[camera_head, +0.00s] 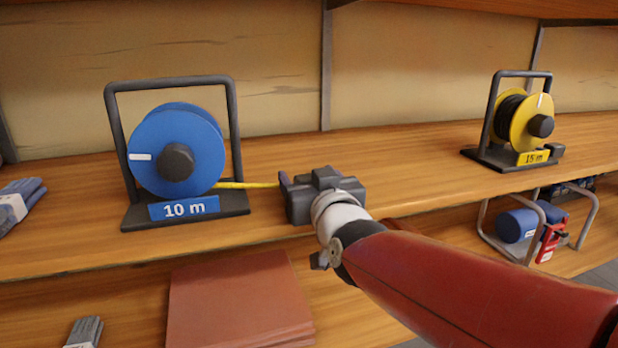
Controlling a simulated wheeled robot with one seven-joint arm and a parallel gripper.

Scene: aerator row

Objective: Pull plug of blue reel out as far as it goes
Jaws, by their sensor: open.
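The blue reel (176,140) hangs in a dark frame with a blue "10 m" label on the upper shelf, at the left. Its yellow cable (246,185) runs out to the right, close above the shelf, and ends from view at my gripper (298,187). The plug cannot be made out; my gripper hides the cable's end. My gripper is open, low over the shelf to the right of the reel. Whether the plug lies between its fingers cannot be seen.
A yellow reel (526,120) labelled "15 m" stands farther right on the same wooden shelf (410,160). Gloves (22,198) lie at the left edge. The shelf between the reels is clear.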

